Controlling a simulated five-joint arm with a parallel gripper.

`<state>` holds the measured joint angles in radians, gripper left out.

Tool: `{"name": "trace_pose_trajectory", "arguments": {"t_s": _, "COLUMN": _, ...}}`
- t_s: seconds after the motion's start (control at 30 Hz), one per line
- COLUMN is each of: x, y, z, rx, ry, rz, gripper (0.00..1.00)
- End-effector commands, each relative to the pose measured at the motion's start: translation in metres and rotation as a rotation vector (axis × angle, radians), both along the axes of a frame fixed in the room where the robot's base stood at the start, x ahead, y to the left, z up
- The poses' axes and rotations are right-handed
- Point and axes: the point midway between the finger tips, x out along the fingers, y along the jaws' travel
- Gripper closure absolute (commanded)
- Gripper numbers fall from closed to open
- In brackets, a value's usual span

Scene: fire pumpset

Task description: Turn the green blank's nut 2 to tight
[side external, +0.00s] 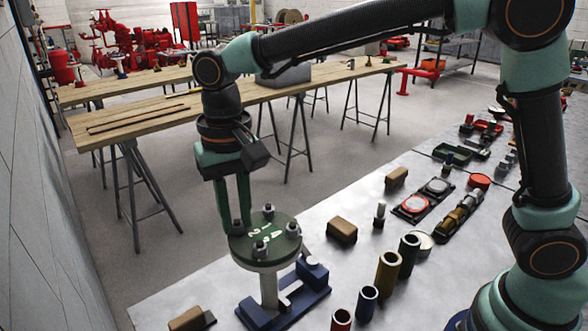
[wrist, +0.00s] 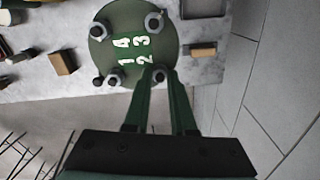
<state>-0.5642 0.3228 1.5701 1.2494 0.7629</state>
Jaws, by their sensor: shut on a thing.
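The green blank (side external: 281,241) is a round dark-green disc lying flat on a pale upright pipe (side external: 269,289). It also shows in the wrist view (wrist: 113,57), with white numerals 1 to 4 and a nut on a stud beside each. Nut 2 (wrist: 160,75) sits near the rim beside the numeral 2. My gripper (side external: 237,225) comes down on the blank's left side in the side view. In the wrist view its green fingers (wrist: 163,80) are shut on nut 2, which they partly hide. The other nuts stand clear of the fingers.
The pipe stands on a blue base (side external: 310,291) on the grey table (side external: 345,262). Brown blocks (side external: 342,231) lie nearby, and several upright cylinders (side external: 387,271) stand to the right. Trays with parts (side external: 411,207) lie further back. Wooden trestle tables (side external: 330,74) stand behind.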

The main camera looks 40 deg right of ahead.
Motion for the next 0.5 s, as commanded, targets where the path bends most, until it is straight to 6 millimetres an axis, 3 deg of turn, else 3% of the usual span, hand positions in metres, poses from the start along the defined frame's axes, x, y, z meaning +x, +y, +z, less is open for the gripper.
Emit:
{"name": "trace_pose_trajectory", "arguments": {"t_s": 0.37, "x": 0.0010, "y": 0.0007, "z": 0.0020, "rx": 0.003, "ry": -0.006, "rz": -0.002, "gripper": 1.00}}
{"name": "trace_pose_trajectory", "arguments": {"t_s": 0.4, "x": 0.0010, "y": 0.0007, "z": 0.0020, "rx": 0.003, "ry": -0.006, "rz": -0.002, "gripper": 0.65}}
{"name": "trace_pose_trajectory", "arguments": {"t_s": 0.47, "x": 0.0008, "y": 0.0006, "z": 0.0017, "rx": 0.003, "ry": -0.005, "rz": -0.002, "gripper": 0.46}}
{"name": "trace_pose_trajectory", "arguments": {"t_s": 0.5, "x": 0.0007, "y": 0.0006, "z": 0.0015, "rx": 0.002, "ry": -0.005, "rz": -0.002, "gripper": 0.46}}
